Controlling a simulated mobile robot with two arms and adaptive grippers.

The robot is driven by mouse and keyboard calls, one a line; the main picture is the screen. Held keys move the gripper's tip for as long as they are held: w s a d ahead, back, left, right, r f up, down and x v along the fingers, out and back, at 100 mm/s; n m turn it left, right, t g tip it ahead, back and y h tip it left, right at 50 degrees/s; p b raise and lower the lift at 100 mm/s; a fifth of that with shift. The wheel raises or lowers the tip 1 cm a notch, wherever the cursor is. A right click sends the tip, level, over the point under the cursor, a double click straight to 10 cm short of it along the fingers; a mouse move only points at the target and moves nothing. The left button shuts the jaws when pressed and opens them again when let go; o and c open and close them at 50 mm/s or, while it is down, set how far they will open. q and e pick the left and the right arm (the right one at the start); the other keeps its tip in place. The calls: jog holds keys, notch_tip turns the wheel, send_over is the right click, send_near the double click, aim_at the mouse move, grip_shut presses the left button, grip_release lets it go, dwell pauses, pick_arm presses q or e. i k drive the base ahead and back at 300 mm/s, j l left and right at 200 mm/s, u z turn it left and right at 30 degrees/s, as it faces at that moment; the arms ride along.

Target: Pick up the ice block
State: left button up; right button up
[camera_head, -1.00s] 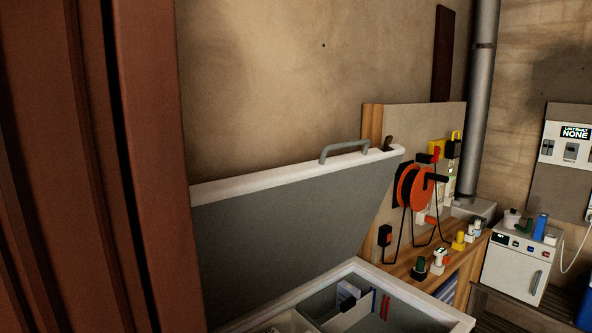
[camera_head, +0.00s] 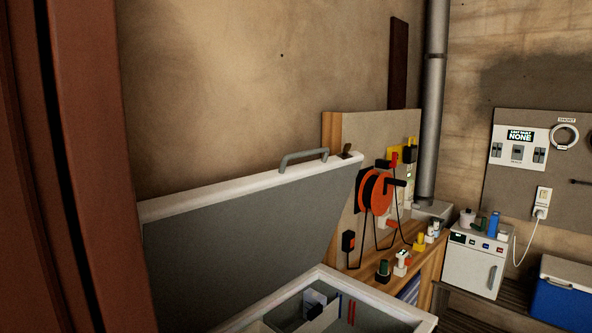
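No ice block can be made out. A chest with a white rim (camera_head: 385,299) stands at the bottom centre, and its grey lid (camera_head: 255,240) is tilted up with a handle (camera_head: 303,158) on its top edge. Inside the chest are a divider and a few small white, blue and red items (camera_head: 318,304); its lower part is cut off by the frame. A blue cooler with a white lid (camera_head: 566,298) stands at the right edge, closed as far as I can see. Neither of my grippers is in view.
A reddish-brown upright panel (camera_head: 95,160) fills the left side close by. A wooden bench (camera_head: 430,262) with a reel of orange (camera_head: 374,192) and several small items stands behind the chest. A small white fridge-like box (camera_head: 474,268) is to its right, below a wall panel (camera_head: 518,148).

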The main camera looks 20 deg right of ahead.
aim_at(494, 220)
jog(key=l, duration=1.1)
jog(key=l+z, duration=0.15)
jog(key=l, duration=1)
jog(key=i+l, duration=0.1)
jog(key=l, duration=1)
